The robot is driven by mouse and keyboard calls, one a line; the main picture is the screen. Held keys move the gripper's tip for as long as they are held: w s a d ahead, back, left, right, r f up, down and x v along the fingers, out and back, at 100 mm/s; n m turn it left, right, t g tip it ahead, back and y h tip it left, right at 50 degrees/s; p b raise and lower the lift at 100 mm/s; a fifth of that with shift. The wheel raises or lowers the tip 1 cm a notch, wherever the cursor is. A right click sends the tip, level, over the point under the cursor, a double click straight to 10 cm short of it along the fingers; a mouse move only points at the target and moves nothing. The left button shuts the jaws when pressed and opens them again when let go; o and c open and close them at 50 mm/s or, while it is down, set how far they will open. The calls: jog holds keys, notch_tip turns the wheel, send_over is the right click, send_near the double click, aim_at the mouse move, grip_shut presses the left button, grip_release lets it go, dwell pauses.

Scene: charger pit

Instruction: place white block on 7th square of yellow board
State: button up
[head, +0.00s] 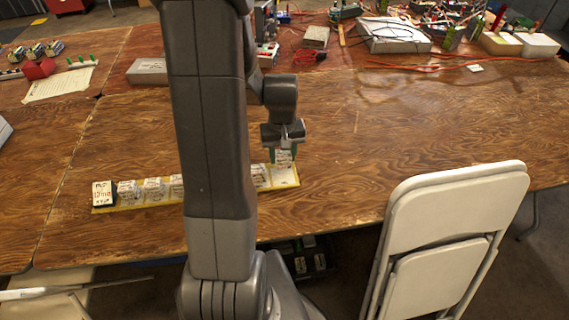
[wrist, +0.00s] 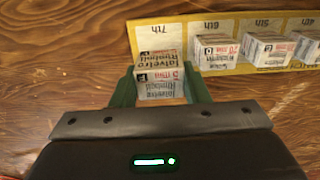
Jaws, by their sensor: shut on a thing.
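The white block (wrist: 160,72), printed with dark lettering, is held between the green fingers of my gripper (wrist: 160,86). In the head view the block (head: 284,158) shows below my gripper (head: 284,150), at the right end of the yellow board (head: 130,206). In the wrist view the board (wrist: 135,38) lies just beyond the block. The square marked 7th (wrist: 157,36) is bare in its visible part, and the block hides its near part. I cannot tell whether the block touches the board.
White printed blocks stand on the 6th (wrist: 215,50), 5th (wrist: 268,48) and 4th (wrist: 308,47) squares. A black-sided block (head: 104,193) stands at the board's left end. My arm hides the board's middle. A folding chair (head: 445,220) stands at the front right. The table right of the board is clear.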

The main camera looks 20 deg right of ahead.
aim_at(283, 166)
jog(key=shift+f, duration=2.45)
jog(key=shift+f, duration=0.2)
jog(key=o, duration=1)
jog(key=shift+c, duration=0.2)
jog(key=shift+r, duration=0.1)
notch_tip(283, 166, up, 12)
jog(key=shift+r+p, duration=0.15)
jog(key=shift+p, duration=0.15)
